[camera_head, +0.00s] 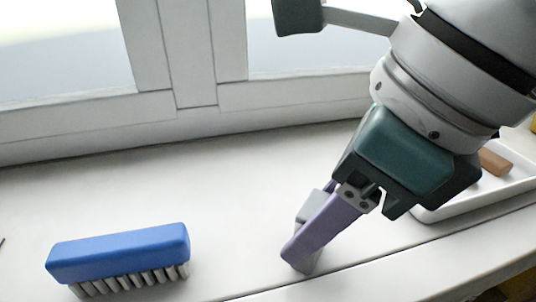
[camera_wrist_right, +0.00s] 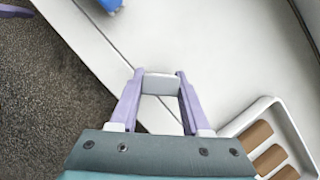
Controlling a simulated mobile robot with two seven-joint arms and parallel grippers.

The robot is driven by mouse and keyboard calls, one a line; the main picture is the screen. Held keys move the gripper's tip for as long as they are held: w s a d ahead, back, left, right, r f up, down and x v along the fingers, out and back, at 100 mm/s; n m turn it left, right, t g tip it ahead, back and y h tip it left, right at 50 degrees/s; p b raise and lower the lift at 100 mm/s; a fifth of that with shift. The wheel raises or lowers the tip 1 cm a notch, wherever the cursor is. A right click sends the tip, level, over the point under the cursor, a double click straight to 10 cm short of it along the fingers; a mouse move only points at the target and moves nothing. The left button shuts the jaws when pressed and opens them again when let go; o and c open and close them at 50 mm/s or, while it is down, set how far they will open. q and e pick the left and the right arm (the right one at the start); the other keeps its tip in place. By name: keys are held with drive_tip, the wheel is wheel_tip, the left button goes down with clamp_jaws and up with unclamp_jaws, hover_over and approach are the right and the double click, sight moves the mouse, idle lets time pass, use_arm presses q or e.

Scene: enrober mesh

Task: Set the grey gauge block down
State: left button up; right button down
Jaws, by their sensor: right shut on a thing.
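The grey gauge block (camera_head: 307,206) is between the purple fingers of my right gripper (camera_head: 310,240), low over the white sill. The near finger hides part of it in the head view. The wrist view shows the block (camera_wrist_right: 161,84) spanning the gap between both fingertips of the right gripper (camera_wrist_right: 160,85), which is shut on it. I cannot tell whether the block touches the sill. A purple piece (camera_wrist_right: 14,11) at the top left edge of the wrist view matches my finger colour and may be part of my left gripper; its jaws do not show.
A blue brush (camera_head: 120,254) lies bristles down on the sill (camera_head: 230,200) at the left. A white tray (camera_wrist_right: 281,107) with several brown blocks stands to the right. The sill between brush and gripper is clear. Its front edge runs close by the gripper; the window frame is behind.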

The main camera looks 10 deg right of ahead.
drive_tip(key=shift+c, duration=1.8)
unclamp_jaws()
drive_tip(key=shift+r+p, duration=0.15)
drive_tip(key=shift+p, duration=0.15)
drive_tip(key=shift+d+r, duration=0.15)
drive_tip(key=shift+r, duration=0.2)
drive_tip(key=p+v, duration=0.2)
drive_tip(key=v, duration=0.9)
drive_tip(key=shift+r, duration=0.15)
drive_tip(key=shift+s, duration=0.1)
